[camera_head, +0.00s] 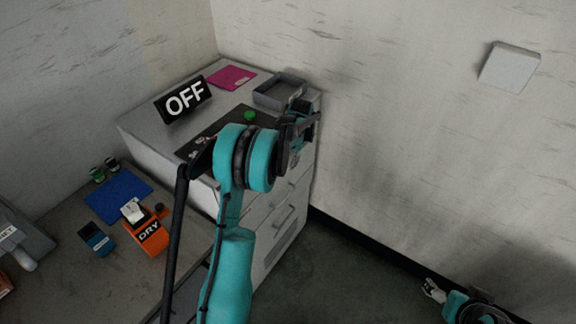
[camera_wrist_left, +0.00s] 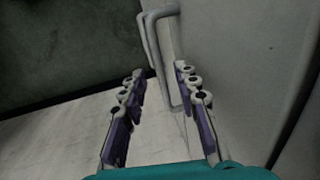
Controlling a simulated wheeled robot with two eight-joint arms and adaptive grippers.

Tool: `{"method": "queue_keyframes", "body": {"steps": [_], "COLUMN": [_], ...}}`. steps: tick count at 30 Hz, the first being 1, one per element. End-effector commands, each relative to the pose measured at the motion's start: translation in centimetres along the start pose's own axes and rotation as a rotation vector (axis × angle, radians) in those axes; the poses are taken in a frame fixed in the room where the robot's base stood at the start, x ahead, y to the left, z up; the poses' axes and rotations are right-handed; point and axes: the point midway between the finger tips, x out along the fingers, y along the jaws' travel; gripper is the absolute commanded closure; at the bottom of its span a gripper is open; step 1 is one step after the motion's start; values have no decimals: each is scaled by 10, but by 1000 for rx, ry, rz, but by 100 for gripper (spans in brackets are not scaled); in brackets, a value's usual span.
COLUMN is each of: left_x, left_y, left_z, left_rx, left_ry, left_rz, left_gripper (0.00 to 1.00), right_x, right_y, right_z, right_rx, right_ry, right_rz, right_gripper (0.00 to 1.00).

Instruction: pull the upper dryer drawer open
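The dryer is a light grey cabinet (camera_head: 150,135) with drawers on its right-hand front face. A lower drawer handle (camera_head: 284,216) shows there; the upper drawer's front is largely hidden behind my left arm and gripper. My left gripper (camera_head: 297,128) is at the top of that face. In the left wrist view, my left gripper (camera_wrist_left: 160,105) is open, its two fingers apart. A grey bar handle (camera_wrist_left: 163,65) reaches into the gap between them, nearer the right finger; contact cannot be told. A second handle (camera_wrist_left: 147,40) shows beyond it. My right gripper (camera_head: 433,290) is low at the right, away from the dryer.
On the dryer top are an OFF sign (camera_head: 184,99), a green button (camera_head: 250,116), a grey tray (camera_head: 262,95) and a magenta sheet (camera_head: 231,77). A bench at left holds an orange DRY box (camera_head: 146,240). The floor (camera_head: 340,270) before the drawers is clear.

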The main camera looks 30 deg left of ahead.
Motion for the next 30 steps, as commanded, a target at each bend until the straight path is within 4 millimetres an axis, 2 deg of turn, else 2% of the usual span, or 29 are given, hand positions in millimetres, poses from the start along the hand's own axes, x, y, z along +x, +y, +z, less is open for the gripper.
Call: {"method": "queue_keyframes", "body": {"steps": [4, 13, 16, 17, 26, 30], "left_x": [13, 15, 15, 15, 14, 12], "left_y": [0, 0, 0, 0, 3, 18], "left_z": [0, 0, 0, 0, 0, 0], "left_rx": [0, 0, 0, 0, 1, 3], "left_ry": [0, 0, 0, 0, 1, 1], "left_rz": [0, 0, 0, 0, 0, 1], "left_gripper": [69, 69, 96, 100, 100, 100], "right_x": [4, 3, 3, 3, 4, 4], "right_y": [0, 0, 0, 0, 0, 0], "right_z": [2, 2, 2, 2, 2, 3], "right_rx": [0, 0, 0, 0, 0, 0], "right_ry": [0, 0, 0, 0, 0, 0], "right_rz": [0, 0, 0, 0, 0, 0], "right_gripper": [25, 25, 25, 25, 25, 25]}}
